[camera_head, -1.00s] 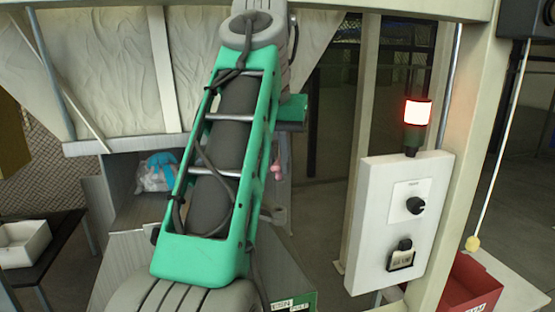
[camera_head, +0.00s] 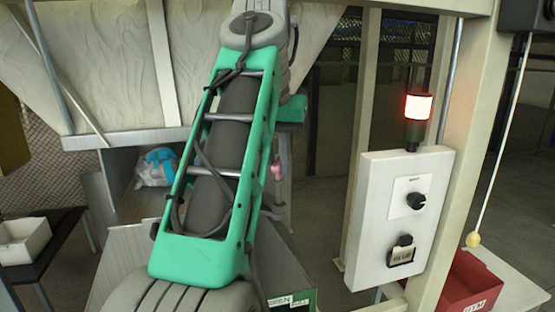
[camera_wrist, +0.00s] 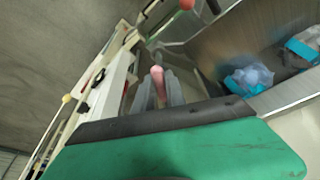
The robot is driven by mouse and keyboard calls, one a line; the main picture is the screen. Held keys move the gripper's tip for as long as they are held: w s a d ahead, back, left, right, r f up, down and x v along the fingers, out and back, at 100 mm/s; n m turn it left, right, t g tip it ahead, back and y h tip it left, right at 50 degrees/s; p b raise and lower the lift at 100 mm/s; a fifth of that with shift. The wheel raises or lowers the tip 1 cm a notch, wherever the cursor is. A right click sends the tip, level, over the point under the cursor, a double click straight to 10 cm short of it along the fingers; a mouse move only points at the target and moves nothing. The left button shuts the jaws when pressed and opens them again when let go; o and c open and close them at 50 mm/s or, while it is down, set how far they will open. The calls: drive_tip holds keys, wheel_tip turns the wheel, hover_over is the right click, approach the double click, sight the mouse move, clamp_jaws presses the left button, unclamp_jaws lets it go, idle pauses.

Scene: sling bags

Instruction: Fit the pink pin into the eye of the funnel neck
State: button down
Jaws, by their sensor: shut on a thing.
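The pink pin (camera_head: 276,171) shows just right of my green forearm in the head view, small and partly hidden. In the wrist view the pink pin (camera_wrist: 158,82) stands between the grey fingers of my gripper (camera_wrist: 159,92), which is shut on it. Its far end points toward grey metal parts beyond the fingers. I cannot make out the eye, or whether the pin touches it. The pale hopper (camera_head: 105,60) hangs at the upper left in the head view. My arm covers the area below its middle, and I cannot clearly pick out the funnel neck.
A grey metal chute (camera_head: 125,188) holds a clear bag with blue cloth (camera_head: 157,167). A white control box (camera_head: 402,215) with a lit red lamp (camera_head: 418,106) stands right of my arm. A red bin (camera_head: 472,285) is at the lower right, and a white tray (camera_head: 22,240) at the left.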

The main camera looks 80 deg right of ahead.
sight(277, 182)
drive_tip(key=shift+f+b, duration=1.95)
drive_tip(key=shift+f, duration=0.5)
drive_tip(key=c, duration=1.3)
unclamp_jaws()
drive_tip(key=shift+r, duration=0.1)
drive_tip(key=p+v, duration=0.6)
drive_tip(key=v, duration=0.2)
drive_tip(key=shift+p, duration=0.4)
